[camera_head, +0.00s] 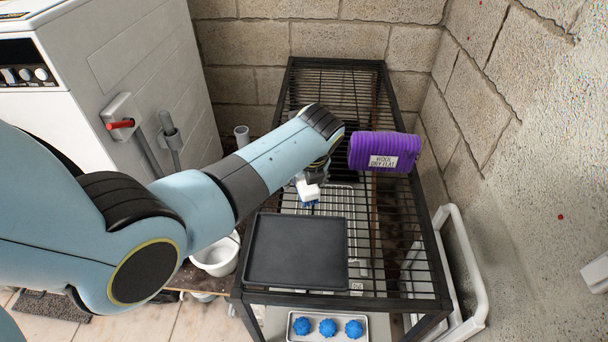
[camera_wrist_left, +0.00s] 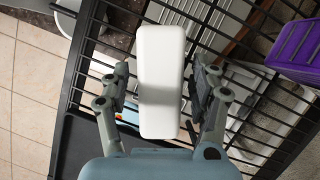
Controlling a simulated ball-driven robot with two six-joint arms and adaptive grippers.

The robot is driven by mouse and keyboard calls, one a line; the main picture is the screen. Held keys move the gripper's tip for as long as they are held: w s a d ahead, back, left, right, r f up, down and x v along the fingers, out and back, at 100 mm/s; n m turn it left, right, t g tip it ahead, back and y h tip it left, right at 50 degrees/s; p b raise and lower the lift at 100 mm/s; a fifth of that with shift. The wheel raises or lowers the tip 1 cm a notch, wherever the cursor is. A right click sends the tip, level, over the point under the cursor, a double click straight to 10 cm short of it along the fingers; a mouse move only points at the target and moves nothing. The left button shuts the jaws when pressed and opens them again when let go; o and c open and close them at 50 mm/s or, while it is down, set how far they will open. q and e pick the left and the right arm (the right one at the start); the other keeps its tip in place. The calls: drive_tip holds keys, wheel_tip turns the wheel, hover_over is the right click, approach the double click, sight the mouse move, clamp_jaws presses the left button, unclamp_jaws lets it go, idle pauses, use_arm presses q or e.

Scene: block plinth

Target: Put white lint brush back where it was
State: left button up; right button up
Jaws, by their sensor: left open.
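The white lint brush (camera_head: 307,191) shows just below my left gripper (camera_head: 316,174) in the head view, with blue at its lower end. In the left wrist view the brush (camera_wrist_left: 161,60) is a long white block between the two fingers of my left gripper (camera_wrist_left: 162,90). The fingers are open, with a visible gap on each side of the brush. The brush is over the black wire rack (camera_head: 400,240), behind the dark tray; I cannot tell whether it rests on the bars. My right gripper is in neither view.
A dark flat tray (camera_head: 296,250) lies on the rack's near part. A purple labelled bundle (camera_head: 366,148) stands right of my gripper. Several blue balls sit in a lower tray (camera_head: 310,335). A white bucket (camera_head: 215,262) is left of the rack. Block walls (camera_head: 345,38) close the back and right.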

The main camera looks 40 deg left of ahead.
use_arm(q)
drive_tip(key=shift+d+r, duration=0.1)
drive_tip(key=shift+r, duration=0.25)
drive_tip(key=p+v, duration=0.1)
drive_tip(key=v, duration=1)
drive_tip(key=shift+r+p, duration=0.25)
drive_tip(key=shift+p, duration=0.05)
drive_tip(key=shift+s, duration=0.1)
